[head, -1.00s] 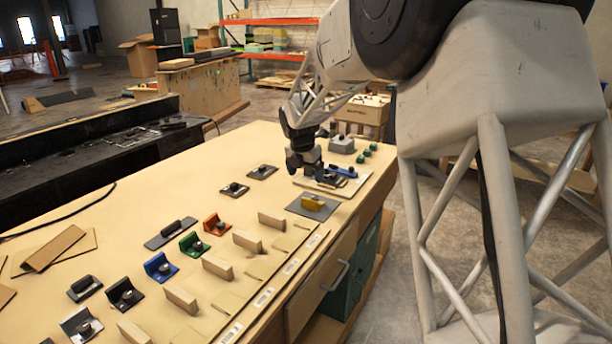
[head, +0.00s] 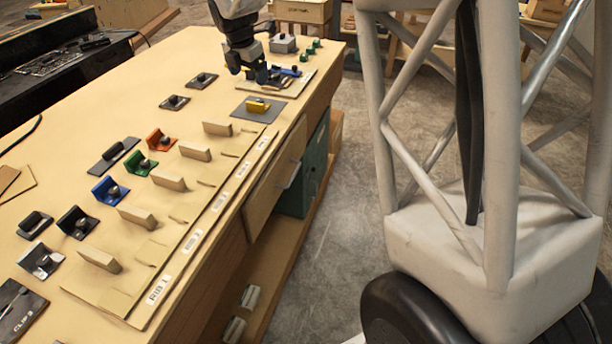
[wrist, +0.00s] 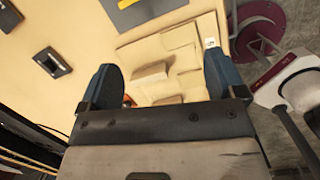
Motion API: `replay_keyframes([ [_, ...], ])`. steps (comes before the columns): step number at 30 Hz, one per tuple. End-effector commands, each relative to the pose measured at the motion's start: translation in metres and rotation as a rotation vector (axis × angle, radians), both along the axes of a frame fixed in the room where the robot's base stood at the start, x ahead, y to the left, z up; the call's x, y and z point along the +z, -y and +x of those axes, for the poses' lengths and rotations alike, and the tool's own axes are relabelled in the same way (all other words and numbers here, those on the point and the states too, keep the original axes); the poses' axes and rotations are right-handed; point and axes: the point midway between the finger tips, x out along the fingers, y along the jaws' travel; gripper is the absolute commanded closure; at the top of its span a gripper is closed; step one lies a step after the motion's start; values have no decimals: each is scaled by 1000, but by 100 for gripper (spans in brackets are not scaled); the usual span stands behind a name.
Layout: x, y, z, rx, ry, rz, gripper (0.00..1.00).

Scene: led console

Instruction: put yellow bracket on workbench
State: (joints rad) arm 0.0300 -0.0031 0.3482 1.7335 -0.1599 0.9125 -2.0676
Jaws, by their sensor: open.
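The yellow bracket (head: 257,105) sits on a dark grey plate (head: 272,114) on the workbench (head: 95,110), near its right edge. In the wrist view, part of the yellow bracket (wrist: 126,3) shows at the top edge on the grey plate (wrist: 160,9). My gripper (head: 249,75) is above the bench just beyond the yellow bracket, apart from it. In the wrist view my gripper (wrist: 162,80) is open, its two blue-grey fingers spread with nothing held between them. An orange bit shows by the left finger.
A blue part (head: 287,71) lies close to the right of my gripper. Orange (head: 160,139), green (head: 140,163) and blue (head: 108,190) brackets stand in a row beside several wooden blocks. A grey box (head: 283,43) stands behind. Bare bench lies left.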

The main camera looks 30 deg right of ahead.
Motion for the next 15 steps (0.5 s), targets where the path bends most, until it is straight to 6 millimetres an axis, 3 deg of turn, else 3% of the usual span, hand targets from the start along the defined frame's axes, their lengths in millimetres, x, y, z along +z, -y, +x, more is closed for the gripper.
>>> replay_keyframes([
  [6,28,-8,-68,-298,50,66,11],
  [15,51,-17,-167,-740,111,166,11],
])
